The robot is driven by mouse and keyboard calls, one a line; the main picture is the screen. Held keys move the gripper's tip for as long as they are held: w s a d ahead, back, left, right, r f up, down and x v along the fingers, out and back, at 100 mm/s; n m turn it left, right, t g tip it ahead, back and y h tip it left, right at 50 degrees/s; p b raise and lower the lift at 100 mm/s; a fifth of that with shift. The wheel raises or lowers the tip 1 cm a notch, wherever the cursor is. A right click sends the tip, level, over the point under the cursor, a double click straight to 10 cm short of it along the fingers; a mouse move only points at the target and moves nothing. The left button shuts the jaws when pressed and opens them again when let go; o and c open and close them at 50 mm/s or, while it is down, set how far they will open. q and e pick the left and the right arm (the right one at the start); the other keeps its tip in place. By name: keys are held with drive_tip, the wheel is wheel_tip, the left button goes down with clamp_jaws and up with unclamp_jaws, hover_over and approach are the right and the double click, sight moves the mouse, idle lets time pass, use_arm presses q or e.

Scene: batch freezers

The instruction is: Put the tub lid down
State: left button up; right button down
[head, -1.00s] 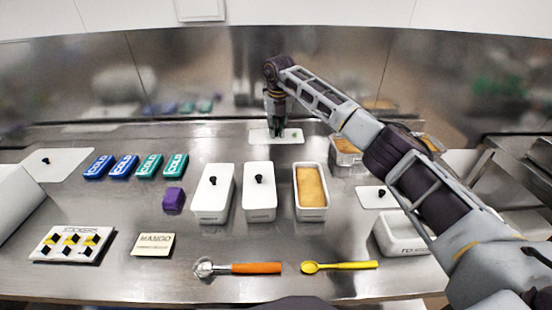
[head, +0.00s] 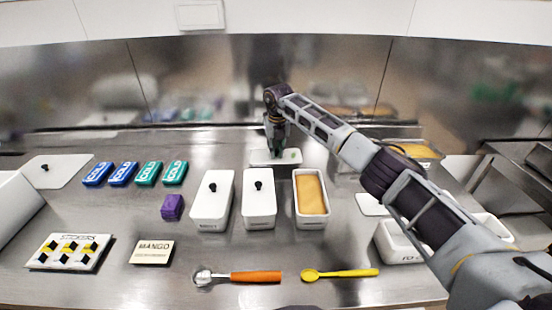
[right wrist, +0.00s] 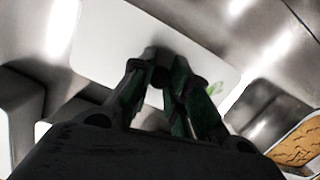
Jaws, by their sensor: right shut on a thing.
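A white rectangular tub lid (head: 258,160) with a small green mark is behind the row of tubs. My right gripper (head: 276,148) is above it, pointing down, shut on it. In the right wrist view the fingers (right wrist: 165,85) close around the knob in the middle of the lid (right wrist: 110,40). I cannot tell whether the lid touches the counter or hangs just above it. An open white tub (head: 311,222) with tan contents stands just in front and to the right. My left gripper is not in view.
Two lidded tubs (head: 213,205) (head: 259,205) stand left of the open one. Several cold packs (head: 148,173), a purple block (head: 172,207) and another lid (head: 60,171) lie further left. A scoop (head: 255,277) and yellow spoon (head: 345,273) lie in front. The counter left of the held lid is clear.

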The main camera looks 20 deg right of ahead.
sight(276, 153)
drive_tip(key=shift+f, duration=1.9)
drive_tip(key=shift+f, duration=0.15)
drive_tip(key=c, duration=1.4)
unclamp_jaws()
drive_tip(key=shift+o, duration=0.2)
wheel_tip(276, 153, up, 12)
drive_tip(key=s, duration=0.1)
drive_tip(key=shift+s, duration=0.2)
